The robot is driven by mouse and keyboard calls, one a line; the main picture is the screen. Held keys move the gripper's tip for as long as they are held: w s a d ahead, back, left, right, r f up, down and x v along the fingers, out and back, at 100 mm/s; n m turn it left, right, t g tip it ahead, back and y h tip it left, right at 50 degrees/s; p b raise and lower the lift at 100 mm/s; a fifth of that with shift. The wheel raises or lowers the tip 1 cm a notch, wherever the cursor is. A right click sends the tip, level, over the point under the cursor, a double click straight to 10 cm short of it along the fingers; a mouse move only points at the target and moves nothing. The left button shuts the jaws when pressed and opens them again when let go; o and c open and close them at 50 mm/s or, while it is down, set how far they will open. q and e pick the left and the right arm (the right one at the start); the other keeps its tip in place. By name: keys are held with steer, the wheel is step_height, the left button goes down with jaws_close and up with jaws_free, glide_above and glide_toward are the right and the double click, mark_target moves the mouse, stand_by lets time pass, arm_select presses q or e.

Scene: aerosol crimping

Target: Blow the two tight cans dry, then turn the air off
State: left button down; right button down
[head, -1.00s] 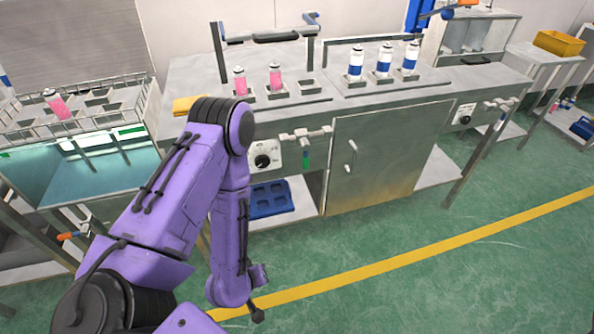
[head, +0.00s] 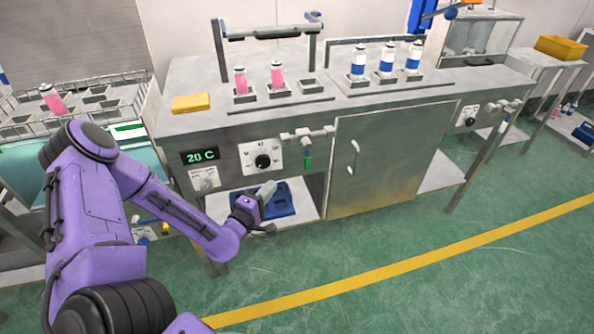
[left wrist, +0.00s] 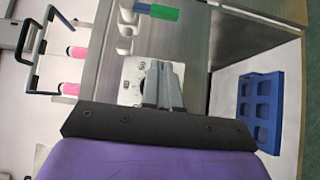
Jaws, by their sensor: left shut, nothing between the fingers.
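Two pink cans with white tops, one (head: 240,81) left and one (head: 277,75) right, stand upright in holders on the steel bench under a dark bar (head: 264,34) on a frame. They show sideways in the left wrist view (left wrist: 76,52). A white panel with a black dial (head: 262,160) is on the bench front. Right of it is a valve with a green handle (head: 307,158) hanging down; the handle also shows in the left wrist view (left wrist: 161,12). My left gripper (head: 268,188) is shut and empty, below the dial panel in the head view. Its fingers (left wrist: 164,84) partly hide the panel in the wrist view.
Three blue-and-white cans (head: 386,60) stand on the right. A third pink can (head: 52,99) leans in the left rack. A yellow block (head: 191,103) lies on the bench. A blue tray (head: 280,203) sits on the lower shelf. A "20 C" display (head: 200,155) is left of the dial.

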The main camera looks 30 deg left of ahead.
arm_select(q)
glide_toward(306, 154)
steer(key=w+a+f, duration=0.3)
steer(key=a+f, duration=0.1)
steer(key=w+d, duration=0.1)
steer(key=w+d+b, duration=0.1)
steer(key=w, duration=0.1)
steer(key=shift+w+d+r, duration=0.1)
steer(key=shift+w+d, duration=0.1)
